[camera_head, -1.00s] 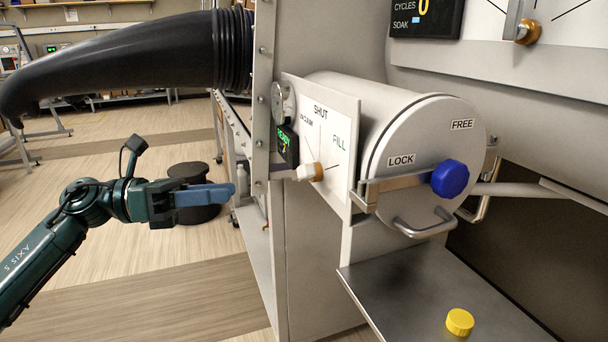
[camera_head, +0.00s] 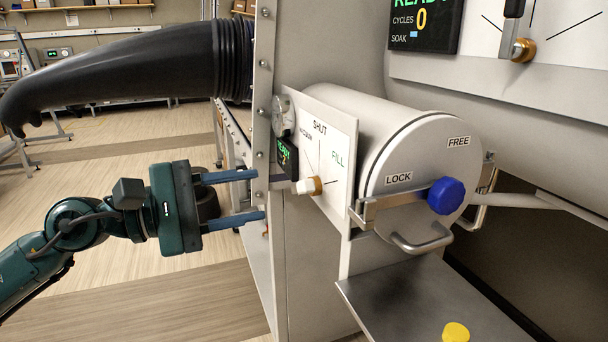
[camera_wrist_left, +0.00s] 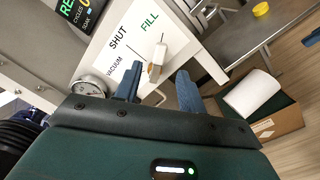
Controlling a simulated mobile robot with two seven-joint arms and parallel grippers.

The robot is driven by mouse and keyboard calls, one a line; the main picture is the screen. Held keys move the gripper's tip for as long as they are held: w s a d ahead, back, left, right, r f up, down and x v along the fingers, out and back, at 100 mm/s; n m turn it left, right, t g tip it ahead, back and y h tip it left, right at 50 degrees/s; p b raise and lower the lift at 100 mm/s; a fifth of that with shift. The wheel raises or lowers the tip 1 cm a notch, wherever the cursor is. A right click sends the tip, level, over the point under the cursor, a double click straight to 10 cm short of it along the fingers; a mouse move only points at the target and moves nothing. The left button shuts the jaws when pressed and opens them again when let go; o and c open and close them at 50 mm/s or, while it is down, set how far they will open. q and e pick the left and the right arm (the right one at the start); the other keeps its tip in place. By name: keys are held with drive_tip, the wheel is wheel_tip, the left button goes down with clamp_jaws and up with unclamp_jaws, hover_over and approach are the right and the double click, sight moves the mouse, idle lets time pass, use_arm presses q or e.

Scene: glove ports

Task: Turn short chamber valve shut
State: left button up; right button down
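The short chamber valve (camera_head: 310,186) has a pale handle on a brass hub, on a white panel (camera_head: 340,150) marked VACUUM, SHUT and FILL. It also shows in the left wrist view (camera_wrist_left: 156,66), where the handle slants up toward the FILL side, away from SHUT. My left gripper (camera_head: 260,195) is open and empty, its two blue fingers one above the other, just left of the valve. In the left wrist view the fingertips (camera_wrist_left: 160,67) appear on either side of the valve; contact does not show. My right gripper is not in clear view.
The white cylindrical chamber (camera_head: 415,165) with a blue knob (camera_head: 446,196) is right of the panel. A metal shelf (camera_head: 400,300) holds a yellow cap (camera_head: 456,332). A gauge (camera_head: 283,115) and a black glove (camera_head: 120,70) are near the arm.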

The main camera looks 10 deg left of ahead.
sight(300, 187)
use_arm(q)
drive_tip(key=p+x, duration=0.3)
drive_tip(key=x, duration=0.4)
drive_tip(key=shift+w+d+r+p, duration=0.15)
drive_tip(key=shift+w+d+p, duration=0.1)
drive_tip(key=shift+d+p, duration=0.15)
drive_tip(key=shift+w+d, duration=0.25)
drive_tip(key=shift+d, duration=0.15)
drive_tip(key=shift+d+f, duration=0.1)
drive_tip(key=shift+f, duration=0.1)
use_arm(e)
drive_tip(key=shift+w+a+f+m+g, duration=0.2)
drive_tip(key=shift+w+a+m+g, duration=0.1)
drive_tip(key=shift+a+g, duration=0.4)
use_arm(q)
drive_tip(key=shift+c, duration=0.3)
clamp_jaws()
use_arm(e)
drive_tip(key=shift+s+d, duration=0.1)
